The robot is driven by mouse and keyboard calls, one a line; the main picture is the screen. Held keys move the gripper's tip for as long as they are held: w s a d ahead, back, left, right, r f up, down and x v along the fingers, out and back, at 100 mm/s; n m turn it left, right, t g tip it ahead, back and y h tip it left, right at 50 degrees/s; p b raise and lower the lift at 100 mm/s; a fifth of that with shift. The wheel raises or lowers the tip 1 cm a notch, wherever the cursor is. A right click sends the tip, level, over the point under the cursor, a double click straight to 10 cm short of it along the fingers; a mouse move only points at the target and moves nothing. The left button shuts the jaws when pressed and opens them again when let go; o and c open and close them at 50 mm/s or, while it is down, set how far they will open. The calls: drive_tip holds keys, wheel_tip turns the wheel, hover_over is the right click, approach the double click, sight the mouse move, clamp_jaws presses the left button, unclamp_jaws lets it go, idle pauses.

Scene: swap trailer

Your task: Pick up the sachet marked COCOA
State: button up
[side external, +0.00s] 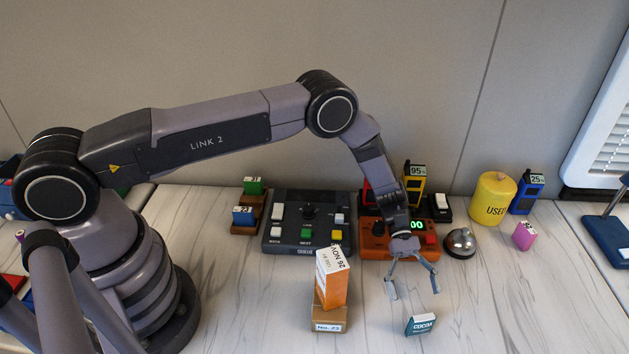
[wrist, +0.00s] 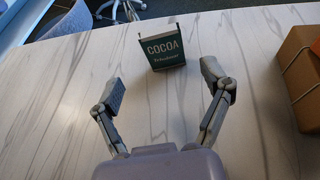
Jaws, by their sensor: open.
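The sachet marked COCOA (side external: 420,325) is a small dark teal packet with a white top edge. It stands on the pale marbled table near the front in the side view. In the wrist view the COCOA sachet (wrist: 163,53) stands upright ahead, beyond and between my fingertips, its label facing me. My gripper (side external: 413,287) is open and empty, above the table and behind the sachet in the side view. In the wrist view my gripper (wrist: 163,82) has its two fingers spread wide, with bare table between them. The fingers appear apart from the sachet.
An orange-and-white carton (side external: 331,280) stands on a brown box (side external: 327,319) left of the sachet; a brown box (wrist: 297,75) shows at right in the wrist view. Behind are a dark button panel (side external: 306,222), an orange device (side external: 385,240), a bell (side external: 460,242) and a pink block (side external: 524,236).

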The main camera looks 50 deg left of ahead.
sight(420, 324)
drive_tip(key=x, duration=0.6)
drive_tip(key=shift+s+a, duration=0.1)
drive_tip(key=shift+s, duration=0.2)
drive_tip(key=c, duration=0.9)
